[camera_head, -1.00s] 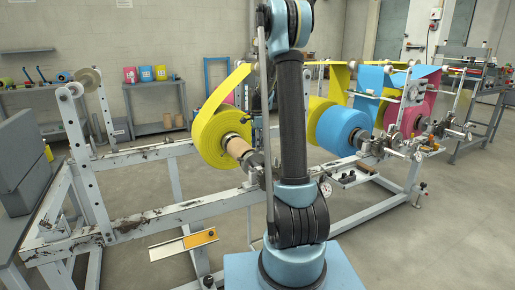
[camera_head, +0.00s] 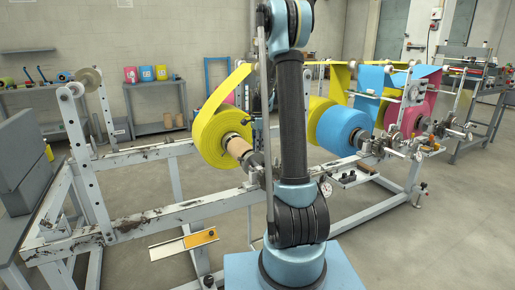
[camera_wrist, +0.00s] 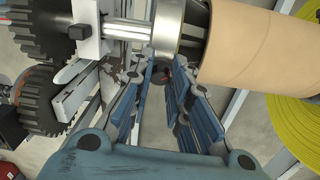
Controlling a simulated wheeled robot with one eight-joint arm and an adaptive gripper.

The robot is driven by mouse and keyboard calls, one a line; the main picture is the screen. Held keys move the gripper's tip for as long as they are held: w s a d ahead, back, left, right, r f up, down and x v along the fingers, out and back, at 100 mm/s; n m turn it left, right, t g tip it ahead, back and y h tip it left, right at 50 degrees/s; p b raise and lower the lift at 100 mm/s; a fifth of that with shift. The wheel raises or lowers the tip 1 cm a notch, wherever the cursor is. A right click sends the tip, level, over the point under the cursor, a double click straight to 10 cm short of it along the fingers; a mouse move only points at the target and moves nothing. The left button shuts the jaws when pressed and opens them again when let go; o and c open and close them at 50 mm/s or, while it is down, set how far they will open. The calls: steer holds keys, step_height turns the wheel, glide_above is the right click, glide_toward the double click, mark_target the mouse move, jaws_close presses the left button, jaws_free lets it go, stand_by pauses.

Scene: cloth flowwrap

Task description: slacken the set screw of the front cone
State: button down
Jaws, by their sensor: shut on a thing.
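The front cone (camera_wrist: 168,28) is a grey metal collar at the top middle of the wrist view, on a shaft and against the end of a cardboard core (camera_wrist: 250,45). In the head view the core (camera_head: 238,147) sticks out of a yellow roll (camera_head: 212,130), and the cone is partly hidden by my arm. My gripper (camera_wrist: 163,76) reaches from below to the underside of the cone. Its blue-padded fingers are shut at the tips on the set screw, which is small, dark and mostly hidden between them.
Black toothed wheels (camera_wrist: 35,35) and a metal bracket (camera_wrist: 75,90) stand close left of the fingers. A worn white frame rail (camera_head: 150,218) runs under the roll. Blue (camera_head: 340,128) and pink rolls are further right.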

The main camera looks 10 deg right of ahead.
steer(key=n, duration=0.2)
steer(key=n+t, duration=0.1)
steer(key=n, duration=0.2)
steer(key=shift+s+d+t+y, duration=0.2)
steer(key=shift+t+y, duration=0.1)
steer(key=n+y, duration=0.1)
steer(key=n, duration=0.2)
steer(key=n+t, duration=0.1)
steer(key=n, duration=0.2)
steer(key=shift+s+d+y, duration=0.1)
steer(key=shift+d+y, duration=0.1)
steer(key=shift+y, duration=0.2)
steer(key=n+y, duration=0.1)
steer(key=n, duration=0.4)
steer(key=shift+d+f+t+y, duration=0.2)
steer(key=shift+t+y, duration=0.1)
steer(key=shift+y, duration=0.1)
steer(key=n+y, duration=0.1)
steer(key=n, duration=0.4)
steer(key=shift+d+n+y, duration=0.15)
steer(key=shift+n+y, duration=0.15)
steer(key=shift+y, duration=0.1)
steer(key=c, duration=1.5)
jaws_free()
